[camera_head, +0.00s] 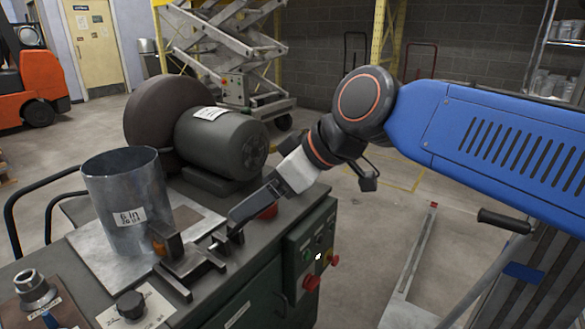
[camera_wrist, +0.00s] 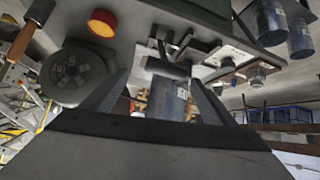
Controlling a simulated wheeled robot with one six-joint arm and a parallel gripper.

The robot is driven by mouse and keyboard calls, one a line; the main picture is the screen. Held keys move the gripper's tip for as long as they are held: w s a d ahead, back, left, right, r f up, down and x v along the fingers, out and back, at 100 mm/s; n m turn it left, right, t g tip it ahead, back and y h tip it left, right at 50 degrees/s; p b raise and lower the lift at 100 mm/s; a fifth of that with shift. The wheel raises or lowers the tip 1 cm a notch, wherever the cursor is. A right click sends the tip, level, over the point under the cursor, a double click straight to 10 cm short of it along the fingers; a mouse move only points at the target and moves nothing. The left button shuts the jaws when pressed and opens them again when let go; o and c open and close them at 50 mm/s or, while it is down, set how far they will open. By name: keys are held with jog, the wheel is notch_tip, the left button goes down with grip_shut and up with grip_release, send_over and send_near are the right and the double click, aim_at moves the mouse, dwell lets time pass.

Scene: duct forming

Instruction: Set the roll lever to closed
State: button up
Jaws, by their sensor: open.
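The roll lever appears to be the dark metal lever (camera_head: 228,243) on the bench top, beside a clamp-like block (camera_head: 185,262) with an orange part. In the wrist view, a short dark cylindrical bar (camera_wrist: 168,68) that looks like its handle lies ahead of my fingers. My gripper (camera_head: 235,228) reaches down from the right, its fingertips close to the lever. In the wrist view my gripper (camera_wrist: 160,85) is open, with a finger on each side. Whether it touches the lever is unclear. The lever's marked positions are not readable.
An upright metal duct (camera_head: 128,205) labelled 6 in stands left of the lever. A grey motor (camera_head: 222,143) sits behind. A black knob (camera_head: 130,305) is on a plate in front. Red and green buttons (camera_head: 318,262) are on the bench's right side.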

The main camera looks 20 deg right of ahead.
jog(key=v, duration=0.9)
jog(key=shift+r, duration=0.15)
jog(key=shift+s, duration=0.1)
dwell(0.5)
jog(key=s+d+f+m+g+h, duration=0.1)
jog(key=d+f+m+h, duration=0.2)
jog(key=f, duration=1)
jog(key=d+f+m+g+h, duration=0.1)
jog(key=d+f+m+h, duration=0.2)
jog(key=f, duration=1)
jog(key=d+m, duration=0.2)
jog(key=d, duration=0.2)
jog(key=shift+s+m+g, duration=0.3)
jog(key=shift+s+m, duration=0.1)
jog(key=shift+r, duration=0.1)
